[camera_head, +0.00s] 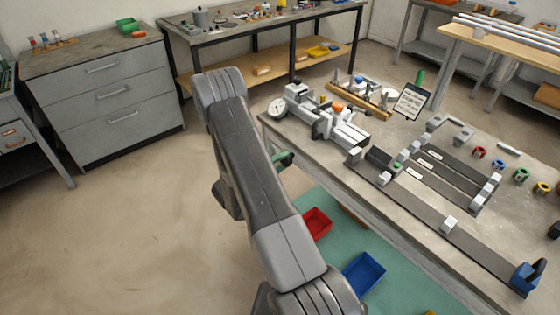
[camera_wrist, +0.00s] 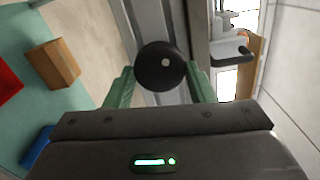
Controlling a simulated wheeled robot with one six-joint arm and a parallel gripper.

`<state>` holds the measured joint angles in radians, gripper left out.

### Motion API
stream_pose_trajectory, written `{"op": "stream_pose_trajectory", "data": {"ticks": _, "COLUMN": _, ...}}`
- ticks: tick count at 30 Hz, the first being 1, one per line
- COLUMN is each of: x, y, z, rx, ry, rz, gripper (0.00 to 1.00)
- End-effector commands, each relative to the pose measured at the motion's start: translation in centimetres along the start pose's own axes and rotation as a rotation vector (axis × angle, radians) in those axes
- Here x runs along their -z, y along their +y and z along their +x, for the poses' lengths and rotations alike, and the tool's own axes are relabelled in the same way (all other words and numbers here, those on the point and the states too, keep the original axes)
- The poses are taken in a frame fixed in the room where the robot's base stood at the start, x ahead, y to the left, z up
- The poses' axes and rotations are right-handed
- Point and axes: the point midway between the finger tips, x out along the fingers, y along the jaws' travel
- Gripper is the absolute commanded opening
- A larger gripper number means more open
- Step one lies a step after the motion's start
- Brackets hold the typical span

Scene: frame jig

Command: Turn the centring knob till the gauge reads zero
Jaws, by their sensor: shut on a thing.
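The black round knob (camera_wrist: 160,68) with a pale centre dot shows in the wrist view, between the two green fingers of my gripper (camera_wrist: 159,80). The fingers are shut on the knob, one on each side. The white round dial gauge (camera_head: 277,108) sits at the left end of the grey jig mechanism (camera_head: 325,115). Its face is too small to read.
The bench (camera_head: 400,135) carries long dark rails with blocks (camera_head: 448,224), a small sign (camera_head: 411,101) and coloured rings (camera_head: 521,174). A red bin (camera_head: 316,222) and a blue bin (camera_head: 363,272) are low beside the bench. Open floor (camera_head: 110,240) is at left.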

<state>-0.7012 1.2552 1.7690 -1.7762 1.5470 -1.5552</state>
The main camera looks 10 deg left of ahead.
Motion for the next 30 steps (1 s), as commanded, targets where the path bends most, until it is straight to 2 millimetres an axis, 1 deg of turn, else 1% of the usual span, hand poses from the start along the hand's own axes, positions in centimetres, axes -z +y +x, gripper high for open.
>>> {"op": "stream_pose_trajectory", "data": {"ticks": 6, "x": -0.10, "y": -0.18, "z": -0.02, "rx": 0.000, "ry": -0.002, "rz": -0.151, "gripper": 0.27}}
{"op": "stream_pose_trajectory", "data": {"ticks": 12, "x": -0.09, "y": -0.15, "z": -0.02, "rx": 0.000, "ry": -0.002, "rz": -0.245, "gripper": 0.27}}
{"op": "stream_pose_trajectory", "data": {"ticks": 19, "x": -0.08, "y": -0.09, "z": -0.02, "rx": 0.000, "ry": -0.002, "rz": -0.297, "gripper": 0.27}}
{"op": "stream_pose_trajectory", "data": {"ticks": 30, "x": -0.08, "y": -0.05, "z": -0.03, "rx": 0.000, "ry": -0.002, "rz": -0.305, "gripper": 0.27}}
